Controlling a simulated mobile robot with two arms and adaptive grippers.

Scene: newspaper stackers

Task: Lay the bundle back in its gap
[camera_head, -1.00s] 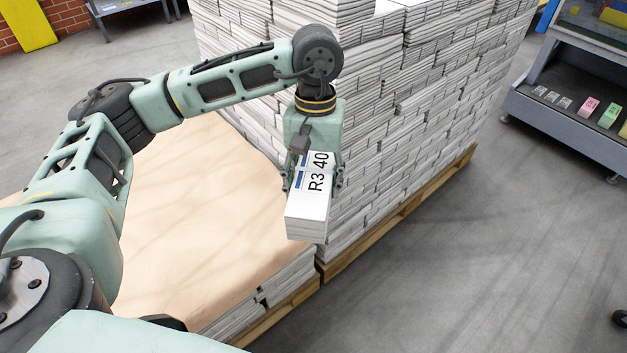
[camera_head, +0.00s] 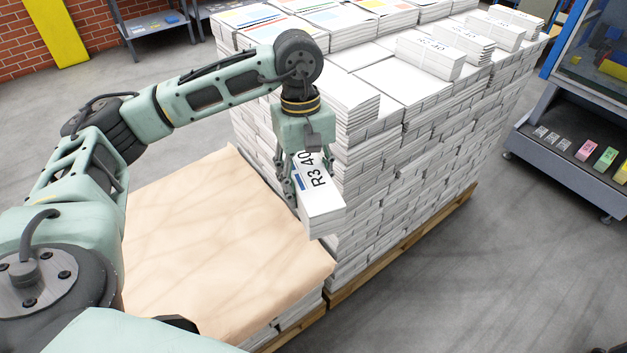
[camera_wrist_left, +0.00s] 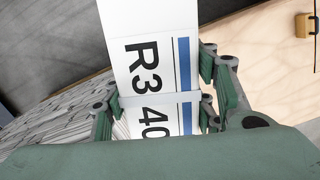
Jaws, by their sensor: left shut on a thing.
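My left gripper (camera_head: 305,180) is shut on a white bundle (camera_head: 321,206) marked "R3 40" with a blue stripe. The bundle is tilted and held in front of the near side of the tall newspaper stack (camera_head: 375,190). In the left wrist view the bundle (camera_wrist_left: 155,50) sits between the two fingers of the left gripper (camera_wrist_left: 160,95), with a pale strap across it. On the stack's top, several bundles (camera_head: 430,57) stand in a row above the layer. A lower step lies at the near left corner of the top. My right gripper is not in view.
A lower pallet covered with brown paper (camera_head: 220,240) stands left of the stack. The tall stack rests on a wooden pallet (camera_head: 400,250). A grey rack with coloured cards (camera_head: 570,140) stands at the right. The floor (camera_head: 470,290) at front right is clear.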

